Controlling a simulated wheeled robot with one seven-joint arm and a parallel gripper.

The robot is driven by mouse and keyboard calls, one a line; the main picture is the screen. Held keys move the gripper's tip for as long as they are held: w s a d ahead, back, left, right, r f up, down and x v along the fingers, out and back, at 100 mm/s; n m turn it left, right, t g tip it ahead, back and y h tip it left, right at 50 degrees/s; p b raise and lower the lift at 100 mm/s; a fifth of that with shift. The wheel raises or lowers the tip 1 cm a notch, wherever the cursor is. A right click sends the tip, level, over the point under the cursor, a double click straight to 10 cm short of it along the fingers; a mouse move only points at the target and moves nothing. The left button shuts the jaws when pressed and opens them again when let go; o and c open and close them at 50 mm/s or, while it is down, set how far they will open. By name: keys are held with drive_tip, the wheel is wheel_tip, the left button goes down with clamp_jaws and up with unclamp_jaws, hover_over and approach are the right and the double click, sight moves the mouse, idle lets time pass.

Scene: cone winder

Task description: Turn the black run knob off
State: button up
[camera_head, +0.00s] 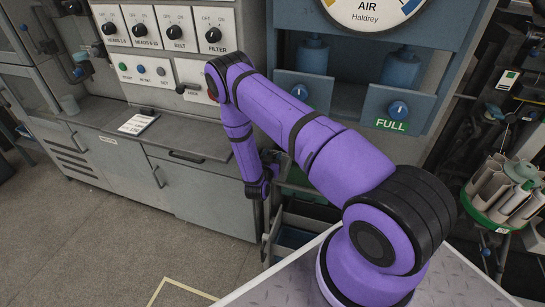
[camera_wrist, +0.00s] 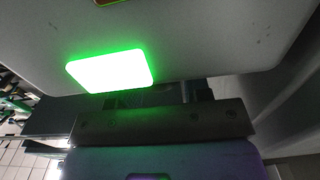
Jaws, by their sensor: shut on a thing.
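In the wrist view my gripper (camera_wrist: 155,98) is close up against a pale grey panel (camera_wrist: 220,45). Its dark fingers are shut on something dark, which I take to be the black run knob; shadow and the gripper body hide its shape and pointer. A lit green lamp (camera_wrist: 108,72) glows on the panel just beside the fingers. In the head view my purple arm folds down in front of the machine, and its end hides the gripper and the place it touches. No knob marked run is readable there.
Upper left are black OFF/ON knobs (camera_head: 175,32) in a row, with small buttons (camera_head: 142,69) and a black lever (camera_head: 187,88) below. A grey counter (camera_head: 95,125) holds a card. Right are a gauge (camera_head: 370,8) and a blue knob (camera_head: 398,108) marked FULL. Floor at lower left is clear.

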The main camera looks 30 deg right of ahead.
drive_tip(key=shift+n+t+y, duration=0.4)
drive_tip(key=shift+t, duration=0.1)
drive_tip(key=n+t+y, duration=0.1)
drive_tip(key=y, duration=0.1)
drive_tip(key=n+t+y, duration=0.2)
drive_tip(key=shift+s+d+f+n+t, duration=0.1)
drive_tip(key=shift+s+n+t, duration=0.1)
drive_tip(key=shift+n+t, duration=0.1)
drive_tip(key=shift+d+n+t+y, duration=0.1)
drive_tip(key=shift+n+t+y, duration=0.45)
drive_tip(key=shift+n+y, duration=0.85)
drive_tip(key=shift+d+n+t+y, duration=0.1)
drive_tip(key=shift+n+t+y, duration=0.6)
drive_tip(key=shift+y, duration=1.3)
drive_tip(key=o, duration=0.9)
